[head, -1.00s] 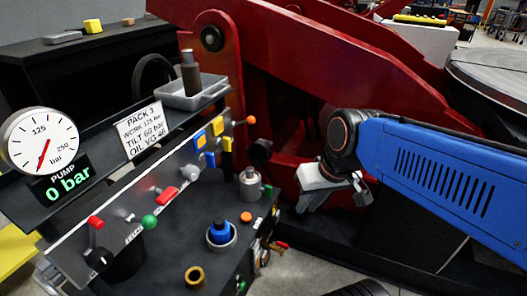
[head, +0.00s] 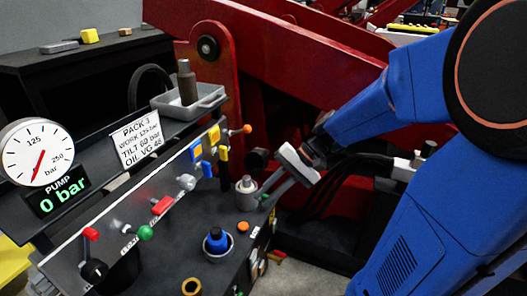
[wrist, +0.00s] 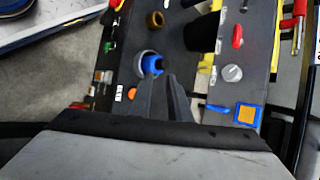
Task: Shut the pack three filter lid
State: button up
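My gripper (wrist: 163,82) shows in the wrist view with its two dark fingers close together and nothing visible between them. In the head view my gripper (head: 265,202) reaches from the right, fingers slanting down left over the power pack's right edge, beside a grey cylinder with a knob (head: 246,192). I cannot tell if they touch. A blue cap in a pale round collar (head: 216,242) stands nearer on the black top; the blue cap also shows just beyond the fingertips in the wrist view (wrist: 152,64). Which part is the filter lid is not clear.
The panel carries coloured levers and valves, such as a red handle (head: 162,205). A brass ring (head: 191,287) and orange disc (head: 243,226) are on the top. A gauge (head: 36,153), pack 3 sign (head: 136,138) and grey tray (head: 190,103) stand behind. Red steel arms (head: 290,70) rise behind.

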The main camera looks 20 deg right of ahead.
jog(key=w+d+m+t+y, duration=0.1)
jog(key=w+d+m+y, duration=0.15)
jog(key=w, duration=0.45)
jog(key=m+t+y, duration=0.1)
jog(key=m+t, duration=0.9)
jog(key=t, duration=0.1)
send_near(259, 160)
jog(key=w+d+r, duration=0.2)
jog(key=d, duration=0.3)
jog(key=x, duration=1.2)
jog(key=shift+s+a, duration=0.1)
jog(key=shift+a, duration=0.1)
grip_shut()
